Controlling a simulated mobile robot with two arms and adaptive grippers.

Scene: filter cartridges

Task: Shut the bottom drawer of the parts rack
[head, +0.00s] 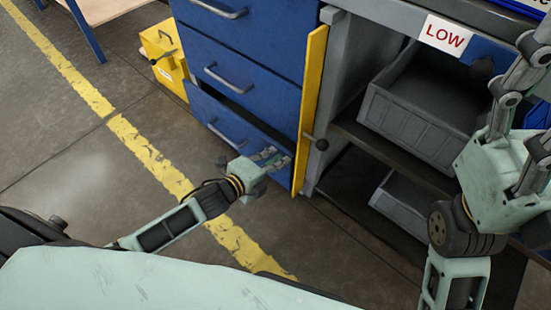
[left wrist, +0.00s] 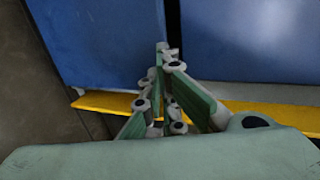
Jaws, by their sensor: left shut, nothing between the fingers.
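The bottom drawer (head: 208,108) of the blue parts rack (head: 255,45) stands a little out; a dark gap shows above its front. Its bar handle faces me. My left gripper (head: 277,157) is shut and empty, at the right end of this drawer front, near the yellow post. In the left wrist view, the closed fingertips (left wrist: 163,48) point at the blue drawer front (left wrist: 100,50), by the dark gap beside it. Whether they touch it I cannot tell. My right gripper (head: 525,78) is at the right edge, partly cut off; its fingertips are unclear.
A yellow post (head: 313,105) edges the drawers; a dark round knob sticks out beside it. Grey bins (head: 415,115) sit on open shelves to the right, under a LOW sign (head: 446,34). A yellow box (head: 163,50) stands left of the rack. The floor in front is clear.

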